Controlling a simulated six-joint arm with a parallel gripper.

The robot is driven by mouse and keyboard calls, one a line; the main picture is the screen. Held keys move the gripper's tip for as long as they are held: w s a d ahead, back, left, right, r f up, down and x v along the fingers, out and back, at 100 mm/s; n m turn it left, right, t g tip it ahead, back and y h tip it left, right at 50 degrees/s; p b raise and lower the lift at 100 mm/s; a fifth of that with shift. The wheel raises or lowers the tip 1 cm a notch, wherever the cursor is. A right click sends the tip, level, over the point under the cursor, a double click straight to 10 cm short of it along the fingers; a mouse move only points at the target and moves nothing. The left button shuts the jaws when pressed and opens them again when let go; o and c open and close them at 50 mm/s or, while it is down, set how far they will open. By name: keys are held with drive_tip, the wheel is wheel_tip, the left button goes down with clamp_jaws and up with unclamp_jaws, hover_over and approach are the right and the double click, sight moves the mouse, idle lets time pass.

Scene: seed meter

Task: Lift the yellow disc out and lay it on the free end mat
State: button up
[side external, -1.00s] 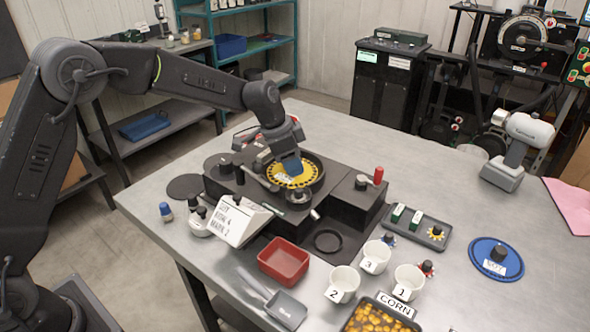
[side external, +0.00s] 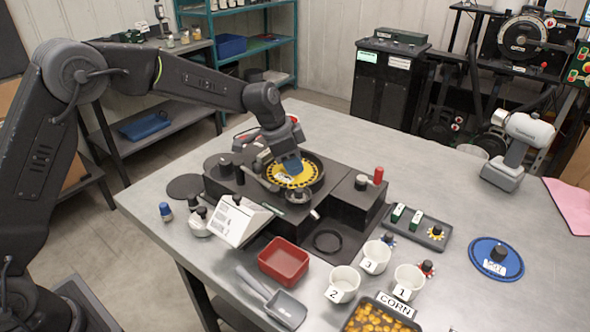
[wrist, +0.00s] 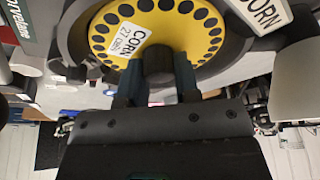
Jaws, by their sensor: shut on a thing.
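The yellow disc (side external: 292,183), with a ring of dark holes, lies inside the round dark housing of the seed meter (side external: 237,187) in the side view. In the wrist view the yellow disc (wrist: 180,32) carries a white CORN label and a dark centre knob (wrist: 158,62). My gripper (side external: 291,168) points down over the disc. In the wrist view my gripper (wrist: 158,78) has its fingers shut on the knob. I cannot tell whether the disc is raised off its seat. A bare round dark mat (side external: 185,187) lies at the left end, beside the meter.
A blue disc (side external: 482,251) labelled SOY lies at the right end. A red tray (side external: 283,261), white numbered cups (side external: 343,284), a tilted white card (side external: 243,221) and a corn bin (side external: 380,321) stand in front.

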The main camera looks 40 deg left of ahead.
drive_tip(key=shift+s, duration=0.1)
drive_tip(key=shift+r, duration=1.45)
drive_tip(key=shift+r, duration=0.1)
drive_tip(key=shift+r, duration=1.7)
